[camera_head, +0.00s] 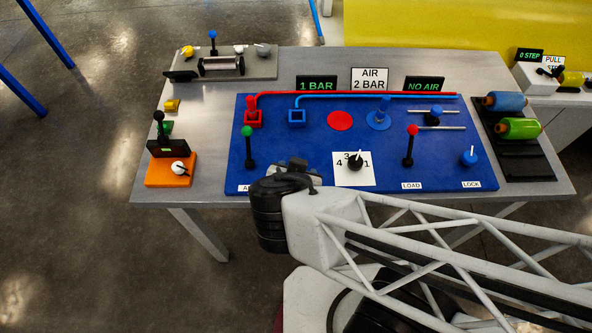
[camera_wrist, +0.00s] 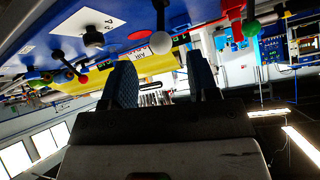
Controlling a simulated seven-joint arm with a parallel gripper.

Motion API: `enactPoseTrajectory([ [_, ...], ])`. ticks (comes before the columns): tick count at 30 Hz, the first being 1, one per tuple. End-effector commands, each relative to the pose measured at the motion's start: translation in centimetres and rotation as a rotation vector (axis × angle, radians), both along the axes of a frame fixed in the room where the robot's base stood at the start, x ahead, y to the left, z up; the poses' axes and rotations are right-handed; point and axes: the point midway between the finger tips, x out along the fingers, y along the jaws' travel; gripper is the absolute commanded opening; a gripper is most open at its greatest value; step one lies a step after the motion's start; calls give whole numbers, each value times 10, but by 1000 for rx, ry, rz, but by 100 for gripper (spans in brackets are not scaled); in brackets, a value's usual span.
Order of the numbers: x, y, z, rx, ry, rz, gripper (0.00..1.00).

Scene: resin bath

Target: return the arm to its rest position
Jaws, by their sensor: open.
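My arm comes in from the lower right in the head view. My gripper (camera_head: 293,168) is at its end, by the front edge of the blue panel (camera_head: 310,178), left of the white dial card (camera_head: 368,180). The dark gripper blends with the wrist there, and its height above the panel is hard to judge. In the wrist view my gripper (camera_wrist: 163,82) shows two dark fingers spread apart with nothing held between them. A lever with a pale ball (camera_wrist: 160,42) shows beyond the gap. The panel appears tilted and overhead in that view.
The panel carries a green-knobbed lever (camera_head: 248,145), a red-knobbed lever (camera_head: 411,145) and a blue lock knob (camera_head: 469,157). An orange block (camera_head: 158,177) stands left of the panel. Blue and green rolls (camera_head: 519,128) lie at the right. Floor left of the table (camera_head: 215,185) is clear.

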Motion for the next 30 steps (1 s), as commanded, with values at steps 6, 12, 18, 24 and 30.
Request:
enactPoseTrajectory([
  [6, 0, 0, 0, 0, 0, 0, 54],
  [12, 0, 0, 0, 0, 0, 0, 54],
  [18, 1, -2, 1, -5, 4, -3, 54],
  [24, 4, -13, 9, -33, 32, -17, 54],
  [30, 9, -34, 25, -82, 94, -39, 54],
])
